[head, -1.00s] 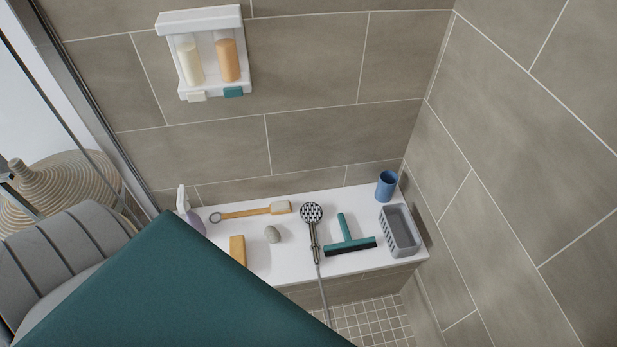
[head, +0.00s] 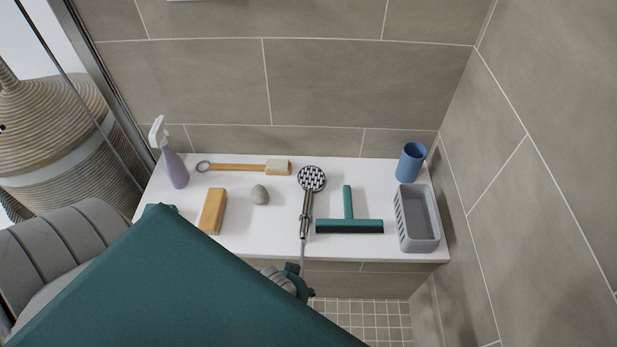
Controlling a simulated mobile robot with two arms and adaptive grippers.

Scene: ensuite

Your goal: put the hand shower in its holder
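The hand shower (head: 307,196) lies on the white bench (head: 380,251), its round dark-dotted head toward the wall and its handle toward the front edge. Its hose runs down over that edge. No holder for it shows in this view. A teal arm part of mine covers the lower left. A small grey and dark teal end (head: 295,283) shows past it, just below the bench's front edge near the hose. It seems to be my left gripper, but its fingers are not clear. It appears apart from the handle. My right gripper is not in view.
On the bench are a purple spray bottle (head: 174,165), a long-handled brush (head: 240,167), a yellow-brown block (head: 213,211), a grey stone (head: 260,194), a teal squeegee (head: 349,224), a blue cup (head: 410,162) and a grey basket (head: 417,218). Tiled walls stand behind and at right.

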